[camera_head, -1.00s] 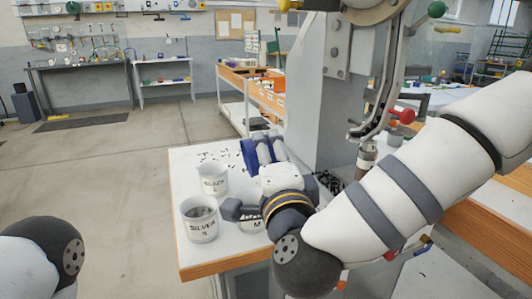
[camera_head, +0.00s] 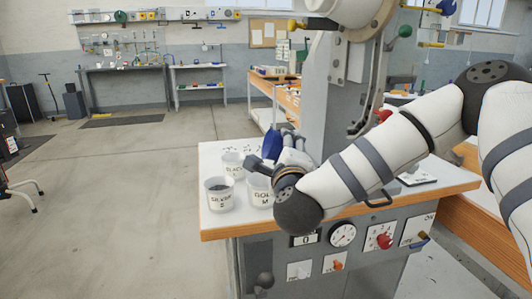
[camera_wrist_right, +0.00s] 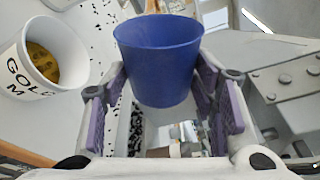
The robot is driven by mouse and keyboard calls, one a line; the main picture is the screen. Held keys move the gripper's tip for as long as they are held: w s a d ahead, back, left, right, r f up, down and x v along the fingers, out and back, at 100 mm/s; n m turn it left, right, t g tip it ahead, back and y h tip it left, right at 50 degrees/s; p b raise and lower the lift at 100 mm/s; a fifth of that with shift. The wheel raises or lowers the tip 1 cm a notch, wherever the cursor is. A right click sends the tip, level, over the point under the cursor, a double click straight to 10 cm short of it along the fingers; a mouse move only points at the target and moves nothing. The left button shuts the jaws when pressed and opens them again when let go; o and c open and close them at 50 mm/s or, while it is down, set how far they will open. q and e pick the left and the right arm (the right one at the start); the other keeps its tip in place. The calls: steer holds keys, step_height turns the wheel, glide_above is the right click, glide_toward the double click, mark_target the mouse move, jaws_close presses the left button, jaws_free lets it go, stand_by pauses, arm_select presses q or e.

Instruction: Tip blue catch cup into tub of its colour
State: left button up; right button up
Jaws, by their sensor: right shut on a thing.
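The blue catch cup (camera_wrist_right: 158,60) is between the purple-padded fingers of my right gripper (camera_wrist_right: 160,95) in the right wrist view. In the head view, the cup (camera_head: 272,143) shows partly behind my right gripper (camera_head: 275,158), above the press table. I cannot see what is inside it. White tubs stand on the table's left part: SILVER S (camera_head: 220,195) at the front, one partly hidden, apparently labelled BLACK (camera_head: 233,165), and GOLD M (camera_head: 259,190) beside my right wrist. The gold tub (camera_wrist_right: 40,62) holds yellowish pieces in the wrist view. My left gripper is not in view.
The grey press column (camera_head: 325,100) rises just right of the cup. Small dark bits lie scattered on the white tabletop (camera_head: 210,150). The table front carries a gauge (camera_head: 343,234) and a red knob (camera_head: 384,241). Floor to the left is open.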

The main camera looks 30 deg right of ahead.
step_height(320, 180, down, 5)
steer(key=m+y+b, duration=0.1)
steer(key=m+b, duration=0.1)
steer(key=m, duration=0.3)
steer(key=m+y+b, duration=0.1)
steer(key=m+b, duration=0.1)
steer(key=m, duration=0.2)
steer(key=shift+w+m+g+b, duration=0.15)
steer(key=shift+m+g+b, duration=0.15)
steer(key=shift+m, duration=0.1)
steer(key=shift+a+m+y+b, duration=0.2)
steer(key=shift+m+y+b, duration=0.2)
steer(key=shift+m, duration=0.7)
steer(key=shift+a+r, duration=0.1)
steer(key=shift+r, duration=0.1)
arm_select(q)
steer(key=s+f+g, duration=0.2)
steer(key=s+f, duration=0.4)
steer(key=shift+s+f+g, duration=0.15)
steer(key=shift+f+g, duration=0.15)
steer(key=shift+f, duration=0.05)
